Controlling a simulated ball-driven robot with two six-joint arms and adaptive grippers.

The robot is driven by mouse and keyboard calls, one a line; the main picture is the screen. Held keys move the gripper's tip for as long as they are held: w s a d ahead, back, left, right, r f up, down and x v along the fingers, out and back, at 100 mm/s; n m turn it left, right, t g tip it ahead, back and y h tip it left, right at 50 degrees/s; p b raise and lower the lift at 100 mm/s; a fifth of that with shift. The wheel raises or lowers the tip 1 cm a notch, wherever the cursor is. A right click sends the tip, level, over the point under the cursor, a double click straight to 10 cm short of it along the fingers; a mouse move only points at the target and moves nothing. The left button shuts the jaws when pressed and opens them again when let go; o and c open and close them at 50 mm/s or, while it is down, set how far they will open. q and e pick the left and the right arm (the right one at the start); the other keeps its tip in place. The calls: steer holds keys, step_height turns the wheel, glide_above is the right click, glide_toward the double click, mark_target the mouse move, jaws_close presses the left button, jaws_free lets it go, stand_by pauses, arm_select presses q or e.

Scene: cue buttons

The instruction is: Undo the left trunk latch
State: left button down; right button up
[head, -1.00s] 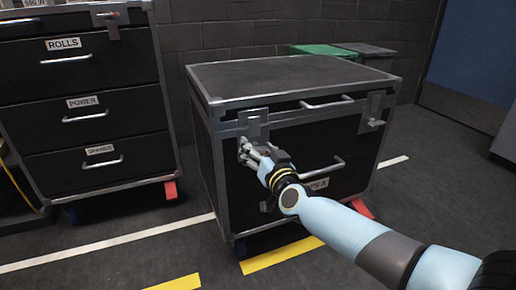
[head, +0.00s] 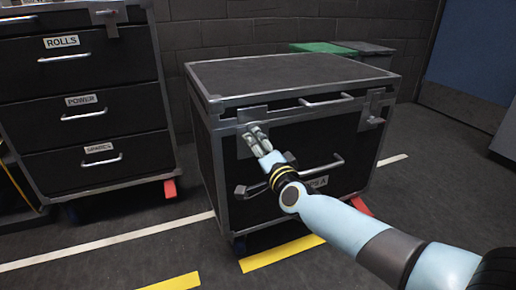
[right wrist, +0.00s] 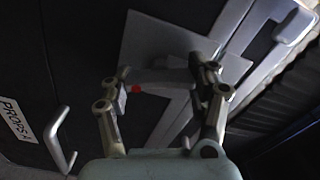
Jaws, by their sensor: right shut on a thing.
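A black trunk (head: 290,72) with grey metal edging stands in the middle of the head view. The left trunk latch has a grey plate (head: 250,112) at the upper left of its front; the plate also shows in the right wrist view (right wrist: 148,45). My right gripper (head: 257,138) is at this latch, its fingers pointing up and shut on the latch's lever. In the right wrist view the fingers (right wrist: 162,76) close around the lever in front of the plate; the fingers partly hide it. The right latch (head: 374,108) sits on the same front. My left gripper is out of view.
A lid handle (head: 326,101) and a front handle (head: 330,165) are on the trunk, near my right arm. A drawer cabinet (head: 90,105) stands at the left. Green and grey bins (head: 325,48) are behind. Floor in front is open.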

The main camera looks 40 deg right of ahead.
steer(key=m, duration=0.3)
steer(key=shift+f+b, duration=0.15)
steer(key=shift+b, duration=0.15)
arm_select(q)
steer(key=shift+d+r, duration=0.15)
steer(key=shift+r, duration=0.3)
arm_select(e)
steer(key=shift+m, duration=0.6)
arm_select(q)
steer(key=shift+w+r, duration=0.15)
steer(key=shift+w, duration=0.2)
arm_select(e)
steer(key=o, duration=1.2)
steer(key=shift+s, duration=0.3)
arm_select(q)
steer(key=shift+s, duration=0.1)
arm_select(e)
steer(key=v, duration=1.1)
steer(key=shift+s+a, duration=0.2)
steer(key=shift+s, duration=0.05)
